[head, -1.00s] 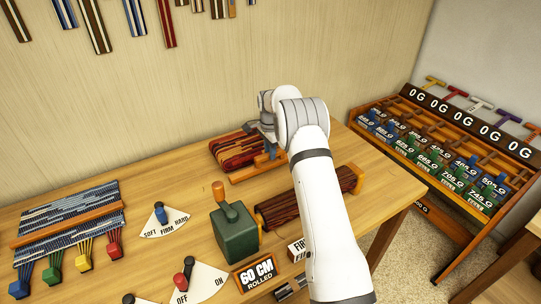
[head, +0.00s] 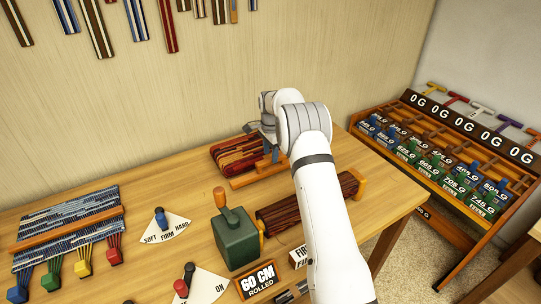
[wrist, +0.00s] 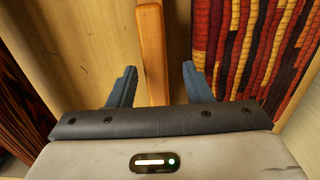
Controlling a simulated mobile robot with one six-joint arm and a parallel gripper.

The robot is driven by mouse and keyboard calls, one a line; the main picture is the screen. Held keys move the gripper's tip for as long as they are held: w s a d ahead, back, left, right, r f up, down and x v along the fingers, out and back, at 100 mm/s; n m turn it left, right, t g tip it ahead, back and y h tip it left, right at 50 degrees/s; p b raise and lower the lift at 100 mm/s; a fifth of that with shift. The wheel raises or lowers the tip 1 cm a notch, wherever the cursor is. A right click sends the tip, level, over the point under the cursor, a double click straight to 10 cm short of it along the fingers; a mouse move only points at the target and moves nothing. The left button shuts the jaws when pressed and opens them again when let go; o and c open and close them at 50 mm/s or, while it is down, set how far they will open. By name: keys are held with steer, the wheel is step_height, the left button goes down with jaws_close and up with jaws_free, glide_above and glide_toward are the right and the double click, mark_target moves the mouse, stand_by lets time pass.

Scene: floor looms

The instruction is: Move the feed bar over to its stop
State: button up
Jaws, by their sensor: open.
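An orange wooden bar, which looks like the feed bar (wrist: 152,50), runs down the upper middle of the wrist view. In the head view, an orange bar (head: 258,176) lies along the front of a red, yellow and dark woven cloth (head: 235,153). The cloth also shows to the right of the bar in the wrist view (wrist: 250,45). My gripper (wrist: 160,85) is open, with one blue finger on each side of the bar and gaps on both sides. In the head view my gripper (head: 270,150) is at the bar, partly hidden by my arm. I cannot make out the stop.
A green box with a lever (head: 237,240) and a dark striped roll (head: 290,212) stand in front on the wooden table (head: 160,270). A "60 CM rolled" sign (head: 258,278) is at the front. A blue woven piece (head: 70,220) lies left. A weight rack (head: 440,150) stands right.

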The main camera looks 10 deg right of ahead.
step_height(320, 180, up, 7)
steer(key=shift+f+b, duration=0.2)
steer(key=shift+b, duration=0.1)
steer(key=shift+r, duration=0.15)
steer(key=s+r+n+t, duration=0.1)
steer(key=s+r+n, duration=0.6)
steer(key=s+r, duration=1)
steer(key=s+f+n+t, duration=0.1)
steer(key=s+f+n, duration=0.1)
steer(key=s, duration=1.2)
steer(key=s+f+n, duration=0.3)
steer(key=s+n, duration=0.2)
steer(key=s, duration=1)
steer(key=shift+s+t, duration=0.25)
steer(key=shift+t, duration=0.15)
